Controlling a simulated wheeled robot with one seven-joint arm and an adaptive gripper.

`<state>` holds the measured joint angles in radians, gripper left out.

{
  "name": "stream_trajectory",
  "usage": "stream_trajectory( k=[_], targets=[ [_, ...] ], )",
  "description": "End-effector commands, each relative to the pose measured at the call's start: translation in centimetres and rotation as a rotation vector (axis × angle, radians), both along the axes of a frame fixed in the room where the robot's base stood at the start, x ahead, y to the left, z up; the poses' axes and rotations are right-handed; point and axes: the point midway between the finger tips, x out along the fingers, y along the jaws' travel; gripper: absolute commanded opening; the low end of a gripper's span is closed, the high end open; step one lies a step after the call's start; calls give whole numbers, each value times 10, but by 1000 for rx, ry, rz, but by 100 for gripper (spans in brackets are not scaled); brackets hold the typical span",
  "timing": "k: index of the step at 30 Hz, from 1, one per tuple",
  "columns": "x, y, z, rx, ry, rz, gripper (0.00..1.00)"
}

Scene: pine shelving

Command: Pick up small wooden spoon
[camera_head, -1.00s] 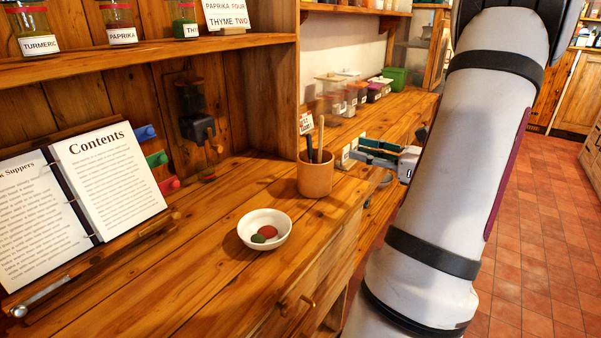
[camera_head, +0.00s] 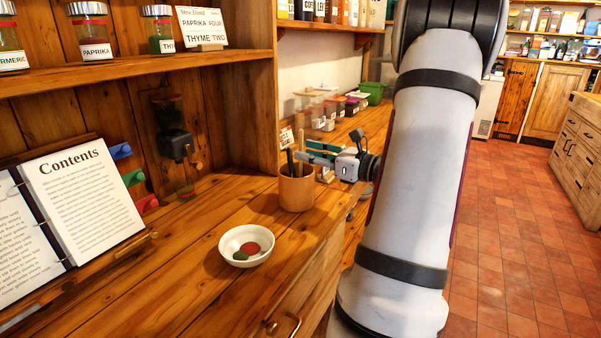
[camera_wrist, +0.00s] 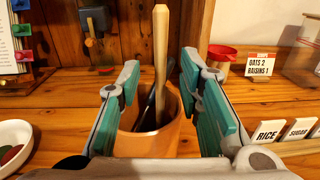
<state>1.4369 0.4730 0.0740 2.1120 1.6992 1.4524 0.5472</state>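The small wooden spoon (camera_wrist: 160,50) stands upright in a round wooden pot (camera_head: 296,190), its pale handle pointing up. In the wrist view the handle rises between the two teal-padded fingers of my gripper (camera_wrist: 163,95), with a gap on each side. The gripper (camera_head: 318,155) is open and level with the pot's top, at its right side in the head view. A dark-handled utensil (camera_wrist: 149,105) stands beside the spoon in the pot (camera_wrist: 150,146). The spoon's lower end is hidden inside the pot.
A white bowl (camera_head: 233,240) with a red and a green lump sits left of the pot. A recipe book (camera_head: 85,195) stands further left. Lidded containers (camera_head: 330,108) line the counter behind. Labelled cards (camera_wrist: 270,131) stand right of the gripper.

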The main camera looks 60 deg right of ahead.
Motion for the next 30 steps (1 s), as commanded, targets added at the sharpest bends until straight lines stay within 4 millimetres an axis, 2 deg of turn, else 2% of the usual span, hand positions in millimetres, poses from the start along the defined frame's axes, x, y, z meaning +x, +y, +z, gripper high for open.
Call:
stream_trajectory(
  k=[3,6,12,13,17,30],
  targets=[
    [19,1,1,-1,0,2,33],
    [28,1,1,0,0,0,33],
    [30,1,1,0,0,-1,33],
    [29,1,1,0,0,-1,31],
    [29,1,1,0,0,-1,1],
    [29,1,3,-1,0,-1,0]
  ],
)
